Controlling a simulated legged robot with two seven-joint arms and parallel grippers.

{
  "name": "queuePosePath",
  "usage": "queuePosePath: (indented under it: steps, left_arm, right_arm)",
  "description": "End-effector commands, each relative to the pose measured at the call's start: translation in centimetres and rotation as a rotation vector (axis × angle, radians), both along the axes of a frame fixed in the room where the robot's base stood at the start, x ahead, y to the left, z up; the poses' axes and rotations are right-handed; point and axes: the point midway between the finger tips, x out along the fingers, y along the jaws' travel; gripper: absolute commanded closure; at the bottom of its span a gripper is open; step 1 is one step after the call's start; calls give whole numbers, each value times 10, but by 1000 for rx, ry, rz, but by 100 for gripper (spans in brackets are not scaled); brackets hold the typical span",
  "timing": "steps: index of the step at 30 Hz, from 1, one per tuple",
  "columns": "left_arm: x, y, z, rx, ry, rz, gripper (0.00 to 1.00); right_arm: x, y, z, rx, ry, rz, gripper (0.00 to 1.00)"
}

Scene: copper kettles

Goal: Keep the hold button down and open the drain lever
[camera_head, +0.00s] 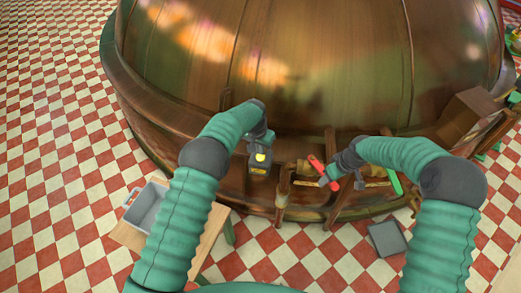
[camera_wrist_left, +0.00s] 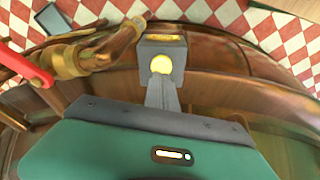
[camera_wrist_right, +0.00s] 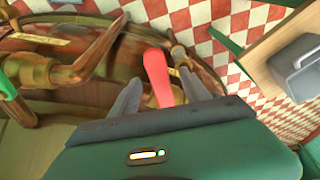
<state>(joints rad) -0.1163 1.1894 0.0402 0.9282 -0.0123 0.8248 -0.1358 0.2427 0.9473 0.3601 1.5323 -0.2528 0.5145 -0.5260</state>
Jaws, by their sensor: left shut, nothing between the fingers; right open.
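A dark grey box with a round yellow button (camera_wrist_left: 161,64) is mounted at the kettle's lower side; the button also shows in the head view (camera_head: 260,158). My left gripper (camera_wrist_left: 162,84) is shut and empty, its tips right at the button's near edge. I cannot tell whether the button is pressed in. A red lever (camera_wrist_right: 156,72) sits on a brass valve; it also shows in the head view (camera_head: 322,169). My right gripper (camera_wrist_right: 158,92) is open, one finger on each side of the red lever. A green lever (camera_head: 395,182) is to the right of it.
The big copper kettle (camera_head: 300,75) fills the back. Brass pipes (camera_wrist_left: 100,55) run beside the box. A small wooden table (camera_head: 208,238) with a grey bin (camera_head: 146,208) stands at the left. A grey tray (camera_head: 388,238) lies at the lower right. Checked floor is free at far left.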

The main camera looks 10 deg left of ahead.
Motion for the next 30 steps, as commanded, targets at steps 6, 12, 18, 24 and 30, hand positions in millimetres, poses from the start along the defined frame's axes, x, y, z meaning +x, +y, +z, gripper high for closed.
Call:
queuePosePath:
  steps: [6, 12, 18, 24, 30]
  left_arm:
    - [0, 0, 25, 0, 0, 0, 100]
    - [0, 0, 44, 0, -1, 0, 100]
    - [1, 0, 64, -1, -2, 0, 100]
    - [0, 0, 83, 0, 0, 0, 100]
    - [1, 0, 103, 0, -1, 0, 100]
  right_arm:
    - [0, 0, 18, 0, 0, 0, 45]
    - [0, 0, 30, 0, 0, 0, 45]
    - [0, 0, 43, 0, 0, 0, 45]
    - [0, 0, 56, 0, 0, 0, 45]
    - [0, 0, 69, 0, 0, 0, 45]
